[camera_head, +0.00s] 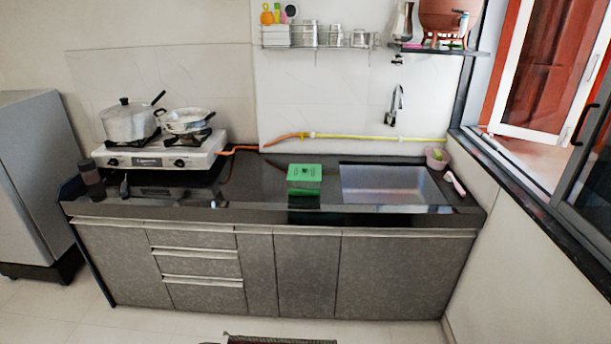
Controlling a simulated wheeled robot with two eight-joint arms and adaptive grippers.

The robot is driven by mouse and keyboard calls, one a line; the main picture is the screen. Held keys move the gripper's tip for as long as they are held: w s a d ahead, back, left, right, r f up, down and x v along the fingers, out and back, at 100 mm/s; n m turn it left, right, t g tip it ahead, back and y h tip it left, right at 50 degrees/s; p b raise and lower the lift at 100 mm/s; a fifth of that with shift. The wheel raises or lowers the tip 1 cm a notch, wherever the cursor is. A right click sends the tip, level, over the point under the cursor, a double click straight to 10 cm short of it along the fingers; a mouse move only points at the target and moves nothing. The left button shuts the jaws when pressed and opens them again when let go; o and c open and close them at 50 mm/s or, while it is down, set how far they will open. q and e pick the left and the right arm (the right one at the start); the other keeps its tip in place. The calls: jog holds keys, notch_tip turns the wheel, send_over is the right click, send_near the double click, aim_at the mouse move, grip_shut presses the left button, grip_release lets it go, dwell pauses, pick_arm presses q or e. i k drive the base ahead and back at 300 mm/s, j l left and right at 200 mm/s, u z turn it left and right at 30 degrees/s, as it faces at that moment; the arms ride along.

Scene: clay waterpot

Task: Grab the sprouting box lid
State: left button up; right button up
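A green box (304,187) sits on the dark countertop, just left of the sink. Its bright green lid (304,172) is on top and appears closed, with a small dark mark or knob near its middle. The lower part of the box looks darker green, and its reflection shows on the glossy counter. Neither of my grippers shows in the head view, and nothing is touching the box.
A gas stove (162,152) with a covered pot (128,121) and a pan (185,119) stands at the left. The steel sink (385,185) is right of the box. A pink container (437,158) stands in the right corner. Counter around the box is mostly clear.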

aim_at(297, 172)
jog(key=i+j, duration=0.15)
jog(key=i, duration=1.05)
